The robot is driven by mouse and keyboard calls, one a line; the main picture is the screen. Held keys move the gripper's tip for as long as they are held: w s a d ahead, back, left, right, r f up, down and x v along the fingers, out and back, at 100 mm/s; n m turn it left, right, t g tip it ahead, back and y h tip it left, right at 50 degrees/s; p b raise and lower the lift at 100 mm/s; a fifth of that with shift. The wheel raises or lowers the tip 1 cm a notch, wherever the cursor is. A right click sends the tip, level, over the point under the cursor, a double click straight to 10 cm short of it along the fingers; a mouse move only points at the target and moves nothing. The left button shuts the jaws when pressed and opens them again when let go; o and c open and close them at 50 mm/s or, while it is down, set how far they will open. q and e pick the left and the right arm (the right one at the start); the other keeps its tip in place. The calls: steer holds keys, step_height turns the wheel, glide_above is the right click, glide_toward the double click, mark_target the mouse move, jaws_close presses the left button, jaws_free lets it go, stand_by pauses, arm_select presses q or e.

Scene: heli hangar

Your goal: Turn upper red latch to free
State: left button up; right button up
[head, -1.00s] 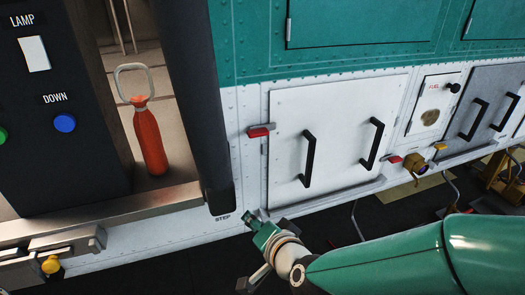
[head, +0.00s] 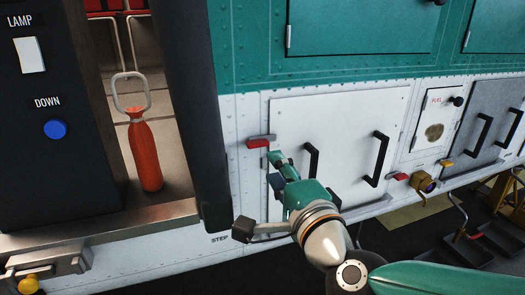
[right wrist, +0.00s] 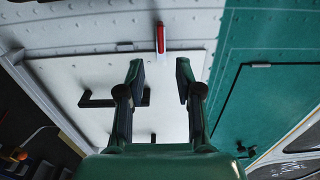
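A red latch (head: 258,142) with a pale bracket sits at the upper left edge of the white panel (head: 340,122). Its red handle lies roughly level in the head view. In the right wrist view the red latch (right wrist: 160,38) shows ahead, centred between the fingers. My right gripper (head: 262,195) is in front of the panel's left edge, just below the latch. In the right wrist view my right gripper (right wrist: 160,75) is open and empty, with its fingertips apart from the latch. My left gripper is not in view.
Two black handles (head: 310,160) stand out from the panel near my right gripper. A second red latch (head: 400,176) is at the panel's lower right.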

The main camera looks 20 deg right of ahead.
mark_target(260, 147)
steer(key=w, duration=0.9)
steer(key=shift+w+a, duration=0.15)
steer(key=shift+w, duration=0.1)
steer(key=shift+c, duration=0.2)
jaws_close()
